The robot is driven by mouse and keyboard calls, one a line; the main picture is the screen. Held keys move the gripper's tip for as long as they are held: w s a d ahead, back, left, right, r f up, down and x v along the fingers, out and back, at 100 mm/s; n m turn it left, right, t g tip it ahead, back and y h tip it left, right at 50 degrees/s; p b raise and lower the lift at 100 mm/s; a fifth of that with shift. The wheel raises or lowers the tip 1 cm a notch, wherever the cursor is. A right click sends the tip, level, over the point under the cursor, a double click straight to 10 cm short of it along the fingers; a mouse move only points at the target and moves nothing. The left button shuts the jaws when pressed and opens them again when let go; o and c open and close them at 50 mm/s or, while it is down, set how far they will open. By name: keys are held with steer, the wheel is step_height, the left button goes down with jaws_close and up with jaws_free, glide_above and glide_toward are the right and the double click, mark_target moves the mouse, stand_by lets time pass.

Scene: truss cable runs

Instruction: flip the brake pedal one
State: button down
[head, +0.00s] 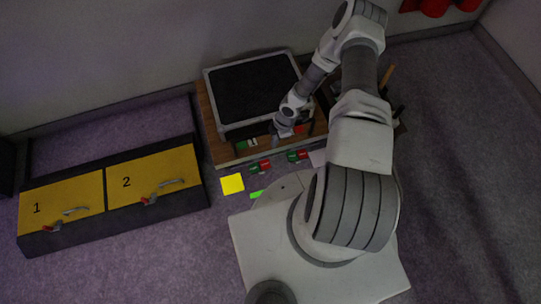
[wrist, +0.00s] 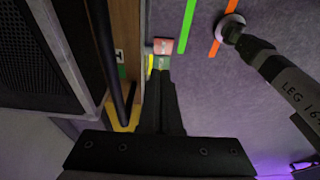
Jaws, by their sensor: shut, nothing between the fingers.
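Two small red-and-green pedals stick out low at the front of the wooden cart, a left one (head: 260,166) and a right one (head: 297,156). No number is readable on them, so I cannot tell which is one. My gripper (head: 275,140) is over the cart's front edge in the head view, its fingers small and dark there. In the wrist view my gripper (wrist: 164,78) is shut and empty. A red-and-green pedal (wrist: 163,46) shows just beyond the fingertips, red part farther, green part nearer. I cannot tell whether they touch.
The wooden cart (head: 212,120) carries a black-topped case (head: 250,88). Yellow panels 1 (head: 60,208) and 2 (head: 150,175) with grey-and-red handles stand left. A yellow square (head: 232,184) lies on the floor. A grey leg (wrist: 290,80) crosses right in the wrist view.

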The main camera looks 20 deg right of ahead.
steer(key=d+b+x, duration=0.1)
steer(key=b+x, duration=0.4)
steer(key=x, duration=0.8)
steer(key=shift+f+b, duration=0.4)
steer(key=shift+f, duration=0.1)
